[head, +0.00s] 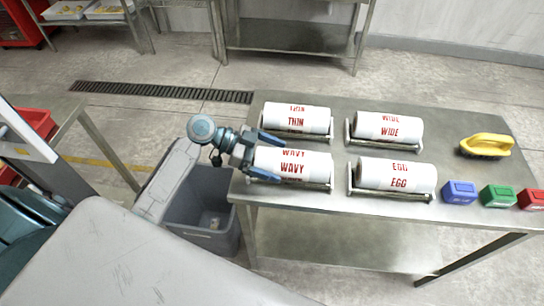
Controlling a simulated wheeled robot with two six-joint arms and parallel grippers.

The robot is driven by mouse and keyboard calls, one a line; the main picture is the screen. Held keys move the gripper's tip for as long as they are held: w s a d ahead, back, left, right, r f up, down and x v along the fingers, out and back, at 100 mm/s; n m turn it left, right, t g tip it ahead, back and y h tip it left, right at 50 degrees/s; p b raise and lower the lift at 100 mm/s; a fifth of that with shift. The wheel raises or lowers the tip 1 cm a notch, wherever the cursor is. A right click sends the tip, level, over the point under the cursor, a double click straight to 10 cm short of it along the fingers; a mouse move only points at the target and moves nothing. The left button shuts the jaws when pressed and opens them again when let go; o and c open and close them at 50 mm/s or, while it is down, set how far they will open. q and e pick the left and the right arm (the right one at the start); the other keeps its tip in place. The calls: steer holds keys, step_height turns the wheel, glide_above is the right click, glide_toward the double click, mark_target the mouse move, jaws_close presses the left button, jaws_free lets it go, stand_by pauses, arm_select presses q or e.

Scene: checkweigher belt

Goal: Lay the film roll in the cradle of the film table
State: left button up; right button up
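Four places on the steel film table (290,198) each hold a white film roll with red print. The WAVY roll (305,165) lies level in the front left cradle (331,184). My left gripper (274,160) is at its left end, with fingers spread, one on the far side and one on the near side. A thin gap seems to show beside the far finger; contact of the near finger is unclear. The THIN roll (311,117), WIDE roll (390,127) and EGG roll (400,175) lie in the other cradles. My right gripper is out of view.
A yellow-handled brush (486,144) and blue (459,193), green (498,196) and red (532,198) boxes are at the table's right. A grey bin (195,213) stands left of the table. A floor drain (150,91) and steel shelving (290,35) are behind.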

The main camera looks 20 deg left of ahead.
arm_select(q)
steer(key=shift+a+f, duration=0.1)
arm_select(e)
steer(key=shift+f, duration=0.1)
arm_select(q)
steer(key=shift+s+a+b, duration=0.15)
steer(key=shift+a+b, duration=0.2)
steer(key=shift+a, duration=0.25)
steer(key=b+v, duration=0.2)
steer(key=v, duration=0.7)
steer(key=shift+r, duration=0.4)
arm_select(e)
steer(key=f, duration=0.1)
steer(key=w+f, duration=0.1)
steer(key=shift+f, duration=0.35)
arm_select(q)
steer(key=shift+a, duration=0.1)
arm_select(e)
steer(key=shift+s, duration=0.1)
